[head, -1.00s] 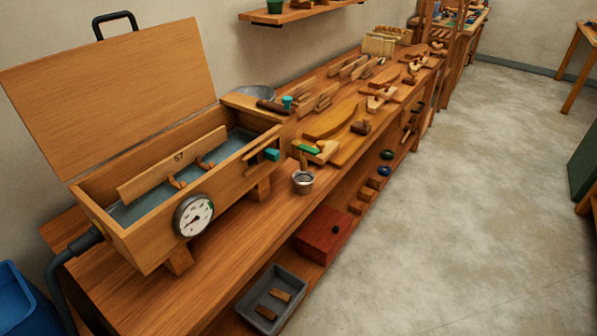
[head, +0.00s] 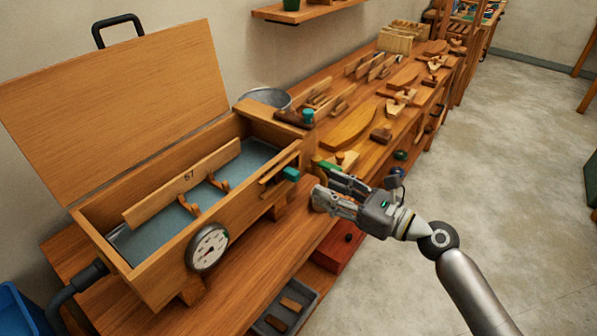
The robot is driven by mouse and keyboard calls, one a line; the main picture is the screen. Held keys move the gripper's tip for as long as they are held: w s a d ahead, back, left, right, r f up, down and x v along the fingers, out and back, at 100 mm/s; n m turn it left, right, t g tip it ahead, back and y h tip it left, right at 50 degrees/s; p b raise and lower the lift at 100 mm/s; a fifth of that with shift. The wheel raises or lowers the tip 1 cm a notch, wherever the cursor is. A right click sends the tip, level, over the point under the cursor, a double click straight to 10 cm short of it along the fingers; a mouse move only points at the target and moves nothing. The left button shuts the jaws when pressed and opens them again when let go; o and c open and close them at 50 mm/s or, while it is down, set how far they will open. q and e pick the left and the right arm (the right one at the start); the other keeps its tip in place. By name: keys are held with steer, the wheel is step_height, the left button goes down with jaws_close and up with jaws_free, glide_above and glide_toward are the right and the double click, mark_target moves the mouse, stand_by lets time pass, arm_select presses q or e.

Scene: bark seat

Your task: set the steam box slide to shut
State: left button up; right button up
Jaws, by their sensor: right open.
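The wooden steam box (head: 165,262) stands on the bench with its lid (head: 110,105) raised. A wooden slide with a teal knob (head: 291,174) sits on the right part of its front wall. I cannot tell the slide's exact setting. My right gripper (head: 320,186) is open and empty, just right of the teal knob and apart from it, its fingers pointing left toward the box. My left gripper is not in view.
A round gauge (head: 208,248) is on the front wall. Wooden pieces crowd the bench behind; a metal bowl (head: 265,97) stands beyond the box. The floor at right is clear.

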mark_target(298, 174)
steer(key=p+x, duration=0.1)
steer(key=x, duration=0.8)
steer(key=shift+c, duration=0.5)
jaws_close()
